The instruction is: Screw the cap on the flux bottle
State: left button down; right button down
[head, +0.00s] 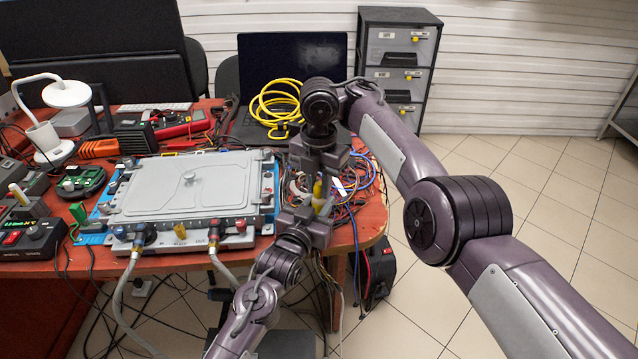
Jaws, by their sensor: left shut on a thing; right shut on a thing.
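The flux bottle (318,190) shows as a small yellow upright shape above the right part of the table. My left gripper (314,212) comes up from below and is shut on the flux bottle. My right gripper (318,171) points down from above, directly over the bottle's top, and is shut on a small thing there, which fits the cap. The cap itself is hidden by the gripper. I cannot tell whether the cap touches the bottle's neck or how far its thread is engaged.
A grey cold plate with hoses (190,190) fills the table's middle. A laptop (290,75) with a yellow cable coil (275,105) stands behind my grippers. Loose wires (362,180) lie at the table's right end. A drawer cabinet (400,65) stands behind; the floor at right is clear.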

jog(key=m, duration=0.4)
jog(key=shift+m, duration=0.3)
jog(key=m, duration=0.8)
jog(key=shift+m, duration=0.4)
jog(key=m, duration=0.6)
jog(key=c, duration=1.2)
grip_release()
jog(key=shift+o, duration=0.2)
